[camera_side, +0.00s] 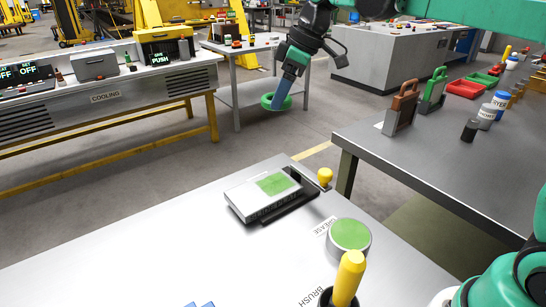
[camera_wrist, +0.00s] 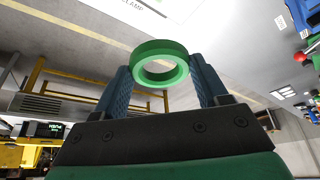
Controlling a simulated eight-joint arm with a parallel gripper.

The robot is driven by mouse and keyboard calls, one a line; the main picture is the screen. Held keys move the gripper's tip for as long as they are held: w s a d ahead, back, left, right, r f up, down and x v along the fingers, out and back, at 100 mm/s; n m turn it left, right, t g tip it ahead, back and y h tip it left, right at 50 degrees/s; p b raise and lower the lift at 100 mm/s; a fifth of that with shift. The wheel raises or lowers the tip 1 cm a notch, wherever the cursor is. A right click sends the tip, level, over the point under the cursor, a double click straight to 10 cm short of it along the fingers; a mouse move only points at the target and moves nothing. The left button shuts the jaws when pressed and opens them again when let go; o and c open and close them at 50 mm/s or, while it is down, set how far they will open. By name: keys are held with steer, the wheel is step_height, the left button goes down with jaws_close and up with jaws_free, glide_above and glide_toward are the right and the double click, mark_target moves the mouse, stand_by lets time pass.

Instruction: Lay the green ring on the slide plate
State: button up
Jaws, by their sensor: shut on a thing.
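My gripper (camera_side: 279,98) is shut on the green ring (camera_side: 267,102), held in the air beyond the far edge of the front table. In the wrist view, the green ring (camera_wrist: 160,47) sits between the two blue fingers of my gripper (camera_wrist: 159,70), its hole visible. A pale block with a green patch on top (camera_side: 240,198) lies on the front table, with a dark strip along its right side; it looks like the slide plate, though no label confirms this. The ring is well above and apart from it.
The front table (camera_side: 150,240) holds a green-topped grease tin (camera_side: 350,238), a yellow-handled brush (camera_side: 350,275) and a yellow knob (camera_side: 325,176). The table's left part is mostly clear. A right-hand bench (camera_side: 440,165) carries handled blocks, jars and trays. A cooling console (camera_side: 105,97) stands at left.

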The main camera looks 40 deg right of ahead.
mark_target(274, 183)
step_height(274, 183, down, 18)
steer(key=shift+f, duration=0.1)
stand_by(0.5)
steer(key=o, duration=1.2)
steer(key=shift+f, duration=0.1)
steer(key=v, duration=1.1)
steer(key=shift+s+a+m+t+h, duration=0.25)
steer(key=shift+s+m+t+h, duration=0.35)
steer(key=shift+s+m, duration=1.2)
steer(key=shift+s+a+m+t+h, duration=0.2)
steer(key=shift+s+m+t+h, duration=0.55)
steer(key=shift+s, duration=1.7)
steer(key=shift+s+a+m+t+h, duration=0.25)
steer(key=shift+s+m+t, duration=0.4)
steer(key=shift+s+m, duration=1.4)
